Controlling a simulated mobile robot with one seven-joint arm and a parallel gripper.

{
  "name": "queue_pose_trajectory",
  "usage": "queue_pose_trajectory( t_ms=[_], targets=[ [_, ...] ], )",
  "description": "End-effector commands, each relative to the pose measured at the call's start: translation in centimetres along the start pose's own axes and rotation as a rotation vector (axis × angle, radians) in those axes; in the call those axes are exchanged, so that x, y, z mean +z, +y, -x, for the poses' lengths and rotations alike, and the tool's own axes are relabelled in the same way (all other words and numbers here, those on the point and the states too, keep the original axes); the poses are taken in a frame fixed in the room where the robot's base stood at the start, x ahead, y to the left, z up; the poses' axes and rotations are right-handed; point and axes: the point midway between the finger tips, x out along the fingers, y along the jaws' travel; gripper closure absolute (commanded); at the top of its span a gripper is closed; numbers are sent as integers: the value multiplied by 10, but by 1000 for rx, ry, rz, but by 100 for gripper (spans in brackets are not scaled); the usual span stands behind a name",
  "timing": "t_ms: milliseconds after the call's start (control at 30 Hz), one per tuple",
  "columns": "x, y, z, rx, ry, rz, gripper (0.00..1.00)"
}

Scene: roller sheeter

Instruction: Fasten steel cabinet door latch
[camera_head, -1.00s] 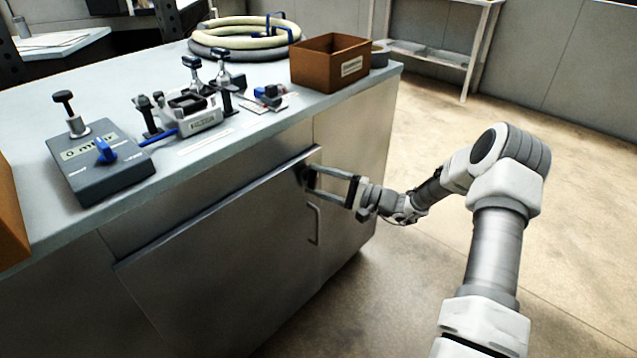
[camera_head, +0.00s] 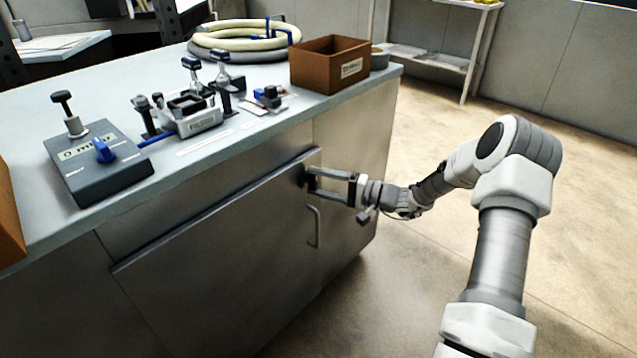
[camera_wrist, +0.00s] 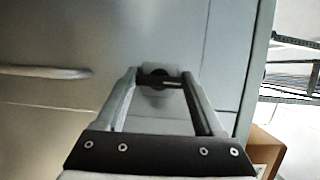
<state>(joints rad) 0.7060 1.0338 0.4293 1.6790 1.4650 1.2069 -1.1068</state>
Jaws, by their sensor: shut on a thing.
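The steel cabinet door (camera_head: 225,255) is on the front of the bench cabinet, lying near the frame; I cannot tell whether it is fully flush. The latch (camera_wrist: 160,83) is a small dark turn piece on a pale round base, near the door's upper right corner. My gripper (camera_head: 311,181) reaches it from the right. In the wrist view, the two long fingers of my gripper (camera_wrist: 160,80) lie on either side of the latch, with their tips shut on it. The fingers hide most of the latch in the head view.
A bar handle (camera_head: 315,227) is on the door below the latch; it also shows in the wrist view (camera_wrist: 45,72). The benchtop (camera_head: 265,120) carries a grey control box (camera_head: 98,165), a clamp fixture, a hose coil and a brown box (camera_head: 330,63).

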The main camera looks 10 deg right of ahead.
Motion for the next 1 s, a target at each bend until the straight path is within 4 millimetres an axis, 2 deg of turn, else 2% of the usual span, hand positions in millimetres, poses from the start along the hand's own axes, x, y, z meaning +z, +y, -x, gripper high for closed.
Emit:
queue_pose_trajectory(
  t_ms=[33, 67, 200, 233, 567, 767, 1000],
  targets=[
    [-2, 0, 1, 3, 4, 4, 86],
    [-2, 0, 1, 3, 4, 4, 28],
    [-1, 0, 1, 2, 3, 3, 3],
    [-1, 0, 1, 2, 2, 3, 0],
    [-1, -1, 7, 1, 2, 0, 0],
    [-2, -2, 42, 2, 6, 0, 0],
    [-2, -3, 103, 1, 6, 1, 0]
  ],
)
